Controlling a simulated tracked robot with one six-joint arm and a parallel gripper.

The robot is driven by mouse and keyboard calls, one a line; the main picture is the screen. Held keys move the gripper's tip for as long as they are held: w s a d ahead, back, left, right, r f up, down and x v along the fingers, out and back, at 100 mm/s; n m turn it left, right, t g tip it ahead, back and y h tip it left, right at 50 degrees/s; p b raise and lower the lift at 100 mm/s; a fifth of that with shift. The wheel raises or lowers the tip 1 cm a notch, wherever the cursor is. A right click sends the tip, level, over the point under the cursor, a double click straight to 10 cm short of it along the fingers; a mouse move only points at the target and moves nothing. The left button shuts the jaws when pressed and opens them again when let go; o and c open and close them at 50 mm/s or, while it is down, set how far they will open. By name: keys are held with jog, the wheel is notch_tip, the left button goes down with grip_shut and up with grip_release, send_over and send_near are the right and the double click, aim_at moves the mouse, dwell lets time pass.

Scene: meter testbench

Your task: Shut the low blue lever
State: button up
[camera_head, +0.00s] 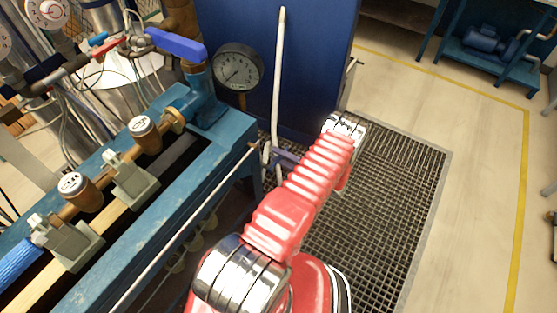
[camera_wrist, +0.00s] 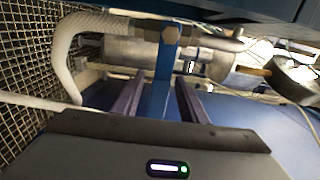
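In the wrist view, a blue lever (camera_wrist: 166,66) stands upright in the picture, in front of a grey metal cylinder. My gripper (camera_wrist: 161,82) has its two dark purple fingers apart, one on each side of the lever's lower part. A gap shows on the left; the right finger is close to the lever, and I cannot tell whether it touches. In the head view, my red arm reaches down beside the bench and its far end hides most of the low area. A different, higher blue lever (camera_head: 176,43) lies near the gauge.
A pressure gauge (camera_head: 238,67) and the blue bench (camera_head: 185,210) with brass meters are left of my arm. A white hose (camera_head: 279,75) runs down the blue panel; a pale hose (camera_wrist: 62,55) curves left in the wrist view. The floor grating (camera_head: 395,200) is clear.

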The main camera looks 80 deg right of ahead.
jog(key=shift+s, duration=0.1)
jog(key=v, duration=1.3)
jog(key=shift+s, duration=0.3)
jog(key=shift+a, duration=0.15)
